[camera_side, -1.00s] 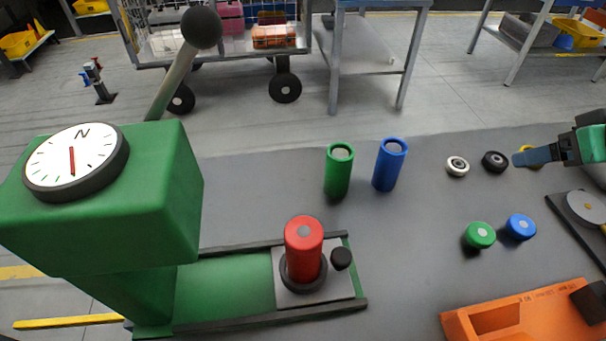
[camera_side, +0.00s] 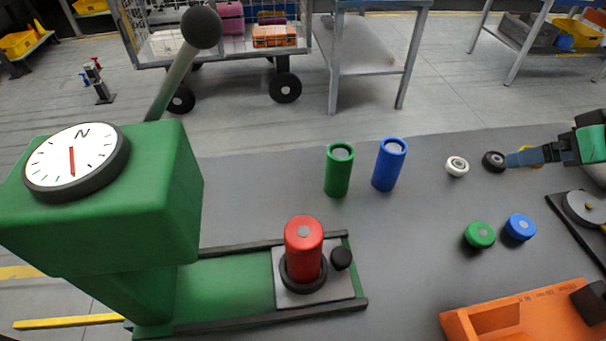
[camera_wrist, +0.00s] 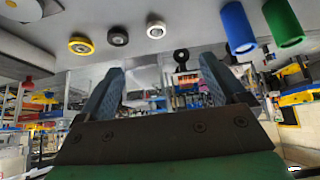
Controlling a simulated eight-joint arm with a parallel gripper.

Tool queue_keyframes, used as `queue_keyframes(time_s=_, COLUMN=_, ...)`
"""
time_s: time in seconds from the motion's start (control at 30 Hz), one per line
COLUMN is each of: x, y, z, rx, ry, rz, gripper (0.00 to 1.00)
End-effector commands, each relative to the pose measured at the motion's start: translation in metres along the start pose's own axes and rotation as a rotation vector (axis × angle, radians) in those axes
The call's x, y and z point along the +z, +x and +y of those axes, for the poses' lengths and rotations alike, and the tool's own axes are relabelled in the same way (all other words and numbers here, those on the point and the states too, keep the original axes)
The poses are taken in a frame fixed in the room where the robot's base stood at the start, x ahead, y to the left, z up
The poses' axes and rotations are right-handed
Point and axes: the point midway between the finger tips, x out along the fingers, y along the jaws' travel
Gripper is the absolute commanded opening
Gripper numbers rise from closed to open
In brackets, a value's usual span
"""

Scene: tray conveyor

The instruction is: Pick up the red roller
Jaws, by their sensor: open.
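The red roller (camera_side: 303,247) stands upright in a dark ring on a grey plate (camera_side: 338,287), on the green base of the press at the lower middle of the side view. My gripper (camera_side: 512,158) is at the right edge of the side view, well away from the roller. I cannot make out the red roller for certain in the wrist view.
A green roller (camera_side: 339,170) and a blue roller (camera_side: 389,165) stand behind the press (camera_side: 180,180). White (camera_side: 457,166) and black (camera_side: 493,161) rings and green (camera_side: 480,235) and blue (camera_side: 520,227) caps lie to the right. An orange tray (camera_side: 525,312) is at lower right.

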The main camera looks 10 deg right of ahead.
Motion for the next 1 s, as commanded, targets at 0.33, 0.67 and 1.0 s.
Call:
queue_keyframes(time_s=0.33, x=-0.009, y=0.013, z=-0.048, rx=-0.195, ry=0.330, rz=-0.145, gripper=0.91)
queue_keyframes(time_s=0.67, x=-0.008, y=0.033, z=-0.164, rx=-0.473, ry=0.966, rz=-0.719, gripper=0.91)
queue_keyframes(time_s=1.0, x=0.024, y=0.032, z=-0.244, rx=-0.429, ry=1.291, rz=-1.401, gripper=0.91)
